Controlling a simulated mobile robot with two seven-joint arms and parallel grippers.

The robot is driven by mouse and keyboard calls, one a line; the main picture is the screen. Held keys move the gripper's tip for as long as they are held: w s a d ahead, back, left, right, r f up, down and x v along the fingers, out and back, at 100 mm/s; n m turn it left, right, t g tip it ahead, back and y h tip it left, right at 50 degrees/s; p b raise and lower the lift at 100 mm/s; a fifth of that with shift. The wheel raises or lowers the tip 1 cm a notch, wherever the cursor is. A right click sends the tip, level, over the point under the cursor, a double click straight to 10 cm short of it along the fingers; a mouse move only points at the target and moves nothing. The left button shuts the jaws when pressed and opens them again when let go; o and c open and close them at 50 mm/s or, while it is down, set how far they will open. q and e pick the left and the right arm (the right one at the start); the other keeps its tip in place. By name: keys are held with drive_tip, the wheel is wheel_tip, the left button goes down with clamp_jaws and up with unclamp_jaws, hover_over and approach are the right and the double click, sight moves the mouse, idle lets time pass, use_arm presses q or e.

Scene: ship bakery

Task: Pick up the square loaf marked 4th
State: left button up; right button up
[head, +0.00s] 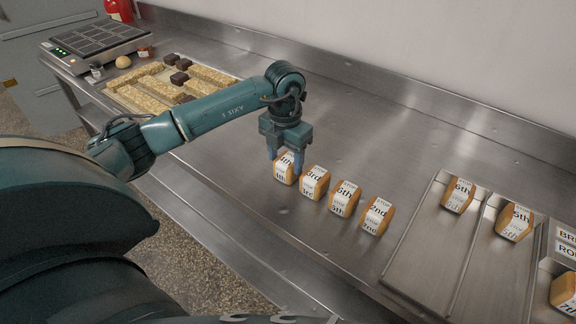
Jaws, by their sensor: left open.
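A small square loaf (283,174) with a brown crust and a white paper band stands at the left end of a row on the steel counter. Its band appears to read 4th, though its top is partly hidden by my gripper. My left gripper (285,160) points down right over this loaf, fingers open, one to each side of its top. I cannot tell whether the fingers touch it. My right gripper is not in view.
Close to its right stand more banded loaves, one reading 3rd (314,183), one hard to read (344,198) and one reading 2nd (377,216). Metal trays (428,240) with loaves lie at the right. A board of pastry strips (130,100) lies at the back left.

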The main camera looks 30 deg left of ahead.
sight(286, 160)
use_arm(q)
drive_tip(key=f, duration=0.4)
drive_tip(key=shift+w+f+p, duration=0.1)
drive_tip(key=shift+w+p, duration=0.1)
drive_tip(key=shift+p, duration=0.1)
drive_tip(key=shift+c, duration=0.4)
drive_tip(key=c, duration=0.6)
